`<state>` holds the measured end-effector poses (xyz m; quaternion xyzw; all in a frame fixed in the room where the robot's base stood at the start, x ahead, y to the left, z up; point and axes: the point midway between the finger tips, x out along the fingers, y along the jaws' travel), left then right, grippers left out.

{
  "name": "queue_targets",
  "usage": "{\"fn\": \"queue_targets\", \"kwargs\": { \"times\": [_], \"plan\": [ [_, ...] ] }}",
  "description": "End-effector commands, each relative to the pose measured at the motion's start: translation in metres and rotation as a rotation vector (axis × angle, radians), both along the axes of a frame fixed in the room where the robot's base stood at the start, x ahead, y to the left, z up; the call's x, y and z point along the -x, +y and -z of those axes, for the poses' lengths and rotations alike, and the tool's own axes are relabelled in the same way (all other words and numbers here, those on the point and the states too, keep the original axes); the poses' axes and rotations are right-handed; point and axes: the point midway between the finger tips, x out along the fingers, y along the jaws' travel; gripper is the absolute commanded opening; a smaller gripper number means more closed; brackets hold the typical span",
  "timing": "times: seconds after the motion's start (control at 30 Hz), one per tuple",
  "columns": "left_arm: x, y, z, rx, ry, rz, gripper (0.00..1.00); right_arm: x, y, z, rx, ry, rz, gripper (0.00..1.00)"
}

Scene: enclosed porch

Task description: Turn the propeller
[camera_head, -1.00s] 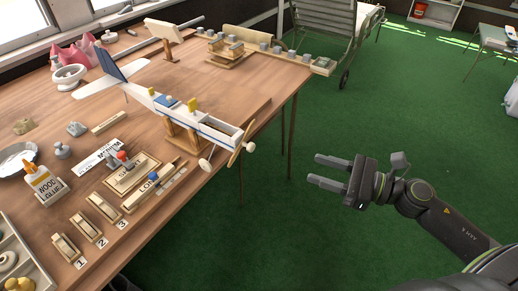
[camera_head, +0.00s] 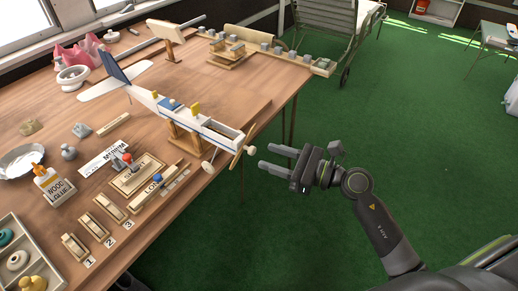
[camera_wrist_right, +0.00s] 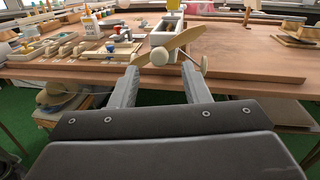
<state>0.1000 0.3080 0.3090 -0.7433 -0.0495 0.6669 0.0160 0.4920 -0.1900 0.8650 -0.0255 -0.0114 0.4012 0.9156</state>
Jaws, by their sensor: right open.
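A wooden model airplane (camera_head: 170,108) with a blue and white body rests on a wooden stand on the table. Its propeller (camera_head: 238,157) is at the nose, which overhangs the front edge of the table. In the right wrist view the light wood propeller (camera_wrist_right: 183,41) is tilted, with a round hub knob (camera_wrist_right: 159,56) at its middle. My right gripper (camera_head: 272,158) is open and empty, pointing left at the propeller, a short gap away. In the right wrist view its two fingers (camera_wrist_right: 160,85) stand apart below the hub. My left gripper is out of view.
The wooden table (camera_head: 60,138) holds a glue bottle (camera_head: 49,182), a metal bowl (camera_head: 20,160), toggle blocks (camera_head: 110,206) and a parts tray (camera_head: 38,246). A lounge chair (camera_head: 335,25) stands behind. Green floor (camera_head: 440,170) to the right is clear.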

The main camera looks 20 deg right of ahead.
Motion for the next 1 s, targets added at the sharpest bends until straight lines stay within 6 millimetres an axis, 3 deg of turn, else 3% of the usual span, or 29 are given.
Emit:
{"fn": "queue_targets", "kwargs": {
  "times": [0.3, 0.7, 1.0],
  "plan": [
    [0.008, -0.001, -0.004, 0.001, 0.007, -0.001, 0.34, -0.025, 0.027, -0.001, -0.003, 0.0, -0.001, 0.43],
    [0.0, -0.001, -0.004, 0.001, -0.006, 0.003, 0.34, -0.028, 0.031, 0.0, 0.001, 0.001, -0.001, 0.41],
    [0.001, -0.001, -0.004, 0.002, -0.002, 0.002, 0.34, -0.028, 0.031, 0.0, 0.001, 0.001, -0.001, 0.02]
  ]
}}
